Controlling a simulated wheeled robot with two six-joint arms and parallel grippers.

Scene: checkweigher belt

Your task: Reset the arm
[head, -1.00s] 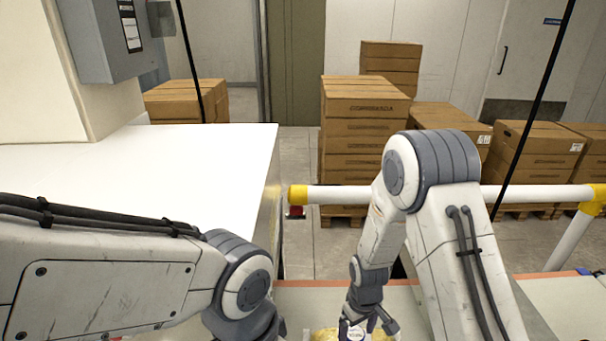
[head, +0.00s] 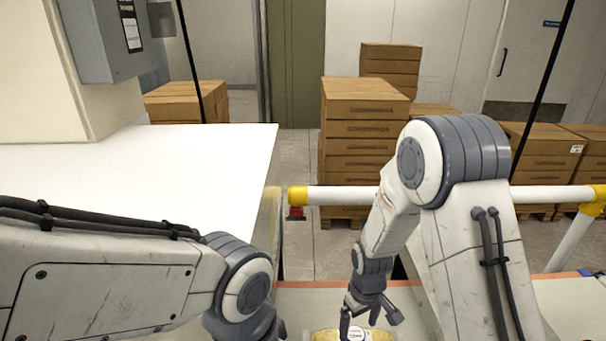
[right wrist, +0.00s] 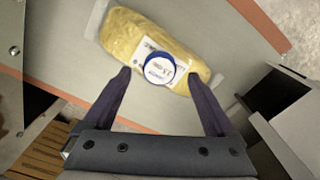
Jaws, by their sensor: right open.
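My right gripper (head: 369,318) is open and empty. In the head view it hangs above a yellow package (head: 325,335) at the bottom edge of the picture. In the right wrist view the yellow package (right wrist: 190,75), with a white label and a round blue-and-white sticker, lies on a grey belt (right wrist: 250,35) just beyond the two spread fingertips (right wrist: 170,82). The fingers do not close on it. My left arm comes in from the left in the head view, and its gripper is out of the picture.
A white tabletop (head: 150,170) fills the left side. A white rail with yellow fittings (head: 420,195) runs behind the belt. Stacks of cardboard boxes (head: 362,130) stand beyond it. A grey electrical box (head: 105,40) hangs at the upper left.

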